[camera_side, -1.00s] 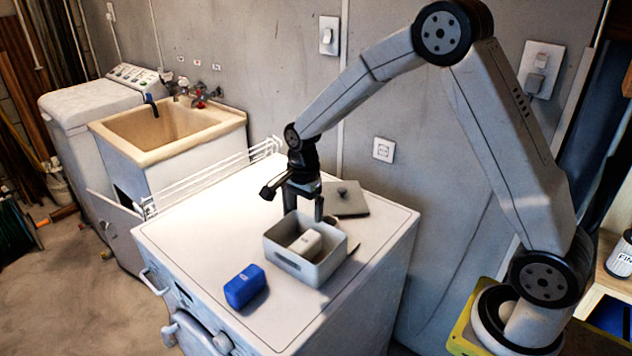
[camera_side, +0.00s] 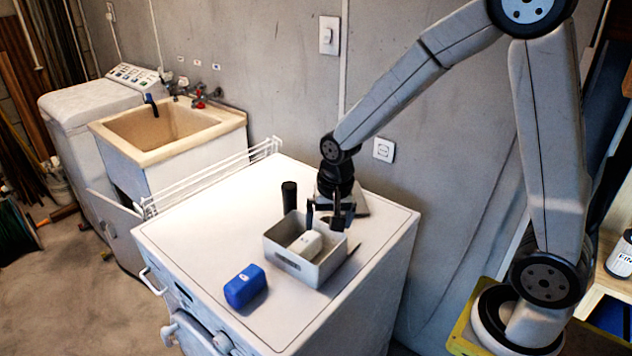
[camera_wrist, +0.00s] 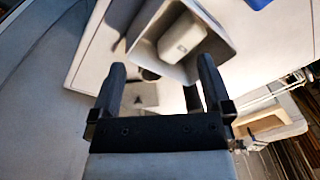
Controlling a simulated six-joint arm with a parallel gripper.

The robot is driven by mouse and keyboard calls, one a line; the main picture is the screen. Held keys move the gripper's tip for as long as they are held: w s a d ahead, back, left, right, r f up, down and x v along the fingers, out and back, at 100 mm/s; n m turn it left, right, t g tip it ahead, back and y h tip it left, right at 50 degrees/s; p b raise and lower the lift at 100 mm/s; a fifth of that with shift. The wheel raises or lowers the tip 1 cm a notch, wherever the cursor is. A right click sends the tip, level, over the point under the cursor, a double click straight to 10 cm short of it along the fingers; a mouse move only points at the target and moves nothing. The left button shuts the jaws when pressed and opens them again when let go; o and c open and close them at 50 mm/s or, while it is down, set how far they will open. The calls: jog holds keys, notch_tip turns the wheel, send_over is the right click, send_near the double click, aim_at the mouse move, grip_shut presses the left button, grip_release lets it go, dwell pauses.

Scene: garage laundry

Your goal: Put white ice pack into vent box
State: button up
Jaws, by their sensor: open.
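The white ice pack (camera_side: 306,243) lies tilted inside the light grey vent box (camera_side: 282,263), which is open at the top and stands on the white machine top. In the wrist view the white pack (camera_wrist: 183,38) also shows within the walls of the box (camera_wrist: 222,38). My gripper (camera_side: 330,208) is open and empty, over the back right part of the box. In the wrist view its fingers (camera_wrist: 160,72) are spread apart with nothing between them.
A blue pack (camera_side: 245,286) lies left of the box. A dark cylinder (camera_side: 289,196) stands behind the box. A grey lid (camera_side: 361,203) lies behind my gripper, partly hidden. The left of the machine top is clear.

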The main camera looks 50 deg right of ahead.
jog(key=s+a+n+t, duration=0.1)
jog(key=s+n, duration=0.7)
jog(key=s, duration=0.1)
jog(key=shift+a, duration=0.15)
